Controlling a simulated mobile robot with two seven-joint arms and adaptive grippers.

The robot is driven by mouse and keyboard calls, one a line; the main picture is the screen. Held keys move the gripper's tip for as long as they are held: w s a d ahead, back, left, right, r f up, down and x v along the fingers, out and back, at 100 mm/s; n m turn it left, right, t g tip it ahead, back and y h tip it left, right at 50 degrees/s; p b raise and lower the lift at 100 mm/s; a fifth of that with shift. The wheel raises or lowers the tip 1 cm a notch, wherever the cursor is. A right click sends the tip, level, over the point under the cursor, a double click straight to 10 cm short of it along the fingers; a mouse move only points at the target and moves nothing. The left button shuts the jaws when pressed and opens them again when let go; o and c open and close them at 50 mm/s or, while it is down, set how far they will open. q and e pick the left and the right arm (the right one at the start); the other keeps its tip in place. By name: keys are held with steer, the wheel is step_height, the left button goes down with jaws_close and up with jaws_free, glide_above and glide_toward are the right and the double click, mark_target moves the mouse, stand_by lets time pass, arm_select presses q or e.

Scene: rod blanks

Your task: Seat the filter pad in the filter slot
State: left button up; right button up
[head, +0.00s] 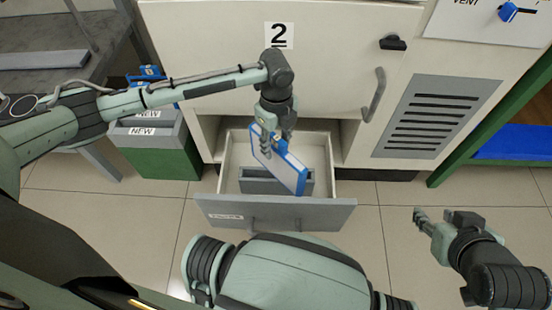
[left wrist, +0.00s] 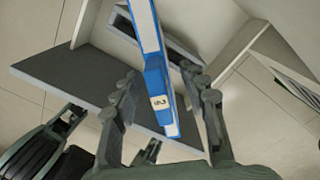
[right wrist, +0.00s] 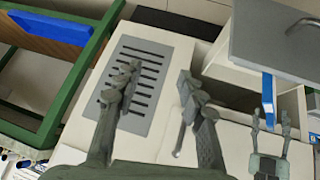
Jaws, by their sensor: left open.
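The filter pad (head: 283,163), a thin white panel with blue edges, stands tilted above the open drawer. Its blue edge with a small label shows in the left wrist view (left wrist: 158,85). My left gripper (head: 275,143) is open, with its fingers on either side of the pad and gaps visible beside it. The filter slot, a grey holder (head: 258,186) inside the drawer, is partly hidden behind the pad. I cannot tell whether the pad's lower edge is in it. My right gripper (head: 437,222) is open and empty, away to the right; its spread fingers show in the right wrist view (right wrist: 160,80).
The open drawer (head: 330,212) has a grey front and pale walls below a cabinet panel marked 2 (head: 330,60). A grey-green bin labelled NEW (head: 165,160) with blue items stands left. A vent grille (head: 435,115) and green-framed rack (head: 480,135) are right.

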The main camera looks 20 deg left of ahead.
mark_target(277, 155)
arm_select(q)
step_height(277, 155, down, 5)
steer(key=shift+s+d+r+b, duration=0.1)
steer(key=shift+b, duration=0.35)
arm_select(e)
steer(key=w+a+r+t, duration=0.1)
steer(key=w+a+r+t+y, duration=0.1)
steer(key=w+a+r, duration=0.1)
steer(key=shift+w+a, duration=0.2)
steer(key=shift+a, duration=0.1)
arm_select(q)
steer(key=shift+c, duration=0.5)
jaws_close()
